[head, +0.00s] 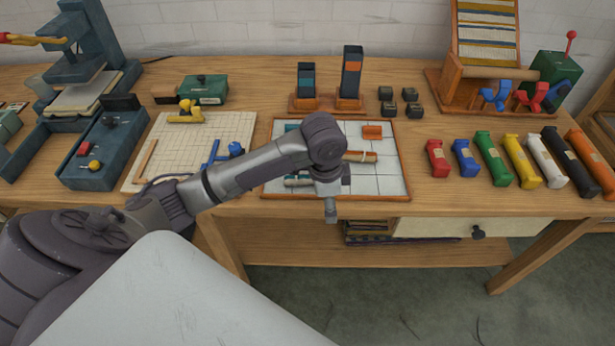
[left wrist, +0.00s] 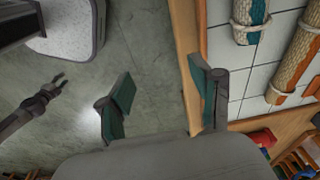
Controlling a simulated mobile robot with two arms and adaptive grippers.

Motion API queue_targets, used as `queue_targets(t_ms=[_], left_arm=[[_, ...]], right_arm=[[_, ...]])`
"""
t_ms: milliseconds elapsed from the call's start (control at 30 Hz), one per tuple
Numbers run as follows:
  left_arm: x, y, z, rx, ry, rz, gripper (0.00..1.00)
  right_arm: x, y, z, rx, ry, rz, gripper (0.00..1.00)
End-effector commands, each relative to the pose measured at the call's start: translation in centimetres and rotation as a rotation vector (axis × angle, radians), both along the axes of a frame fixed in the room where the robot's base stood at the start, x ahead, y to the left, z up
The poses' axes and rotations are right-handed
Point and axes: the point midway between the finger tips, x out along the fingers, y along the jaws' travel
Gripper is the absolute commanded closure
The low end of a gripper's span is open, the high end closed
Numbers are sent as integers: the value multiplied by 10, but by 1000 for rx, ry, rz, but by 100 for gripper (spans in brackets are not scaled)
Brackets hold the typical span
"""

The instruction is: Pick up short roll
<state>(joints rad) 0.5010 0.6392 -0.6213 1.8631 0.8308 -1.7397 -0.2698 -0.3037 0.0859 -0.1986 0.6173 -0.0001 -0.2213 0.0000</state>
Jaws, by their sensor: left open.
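The tiled tray (head: 395,180) with a wooden rim lies on the bench. A tan roll with orange ends (head: 364,157) and a teal-banded roll (head: 297,181) lie in it, partly behind my left arm. A small orange piece (head: 372,131) lies at its back. In the left wrist view the teal-and-tan roll (left wrist: 250,22) and the tan-and-orange roll (left wrist: 298,58) are cut off by the frame. Which is the short roll I cannot tell. My left gripper (left wrist: 160,84) is open and empty, by the bench's front edge, apart from the rolls. A dark claw (left wrist: 58,82) is probably my right gripper.
Several coloured skeins, from red (head: 438,158) to orange (head: 590,161), lie right of the tray. A pale gridded mat (head: 235,130) is on the left. A post stand (head: 325,105) and dark blocks (head: 402,100) stand behind. A drawer front (head: 440,228) is below.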

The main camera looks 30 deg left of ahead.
Motion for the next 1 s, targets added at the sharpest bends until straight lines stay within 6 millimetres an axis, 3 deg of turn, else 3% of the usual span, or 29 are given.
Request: queue_targets(t_ms=[100,300,467,567,800,1000], left_arm=[[24,34,29,50,24,-11,35],[51,88,80,84,70,14,35],[58,109,101,82,89,33,35],[58,112,95,80,96,35,35],[57,111,49,79,97,35,35],[59,111,23,79,92,36,35]], right_arm=[[5,1,0,2,-8,0,60],[6,4,0,5,-9,-2,60],[6,9,0,12,-10,-3,60],[6,11,1,14,-9,-3,60],[5,10,4,13,-10,-2,60],[5,8,5,9,-8,-1,60]])
